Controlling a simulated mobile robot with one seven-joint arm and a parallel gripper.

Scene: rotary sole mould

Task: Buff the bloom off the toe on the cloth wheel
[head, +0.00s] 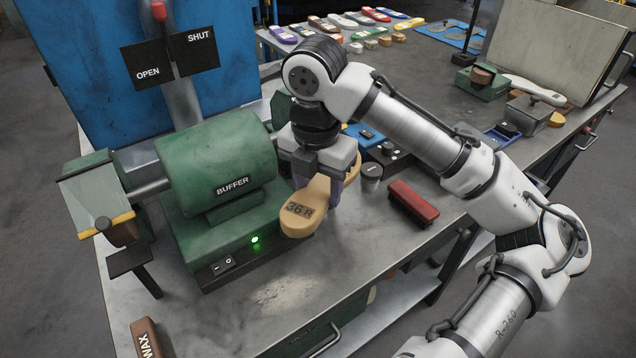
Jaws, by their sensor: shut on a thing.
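My gripper (330,185) is shut on a tan, foot-shaped piece marked 36 R (300,208). Its rounded end points toward the front left, and it is in front of the green buffer (215,165). I cannot tell whether the two touch. The buffer's green lamp (255,240) is lit above a black switch (222,265). At its left end, a brown wheel (124,234) shows under a green guard (95,190). The right-hand guard (281,108) is mostly hidden behind my wrist, and any wheel there is hidden. No bloom is clear on the piece.
A red-backed brush (413,203) and a grey tin (371,178) lie right of the piece. A brown WAX block (146,338) is at the front left. Several coloured soles (345,22) line the back. The bench (350,260) is clear in front, with a pale dusty patch.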

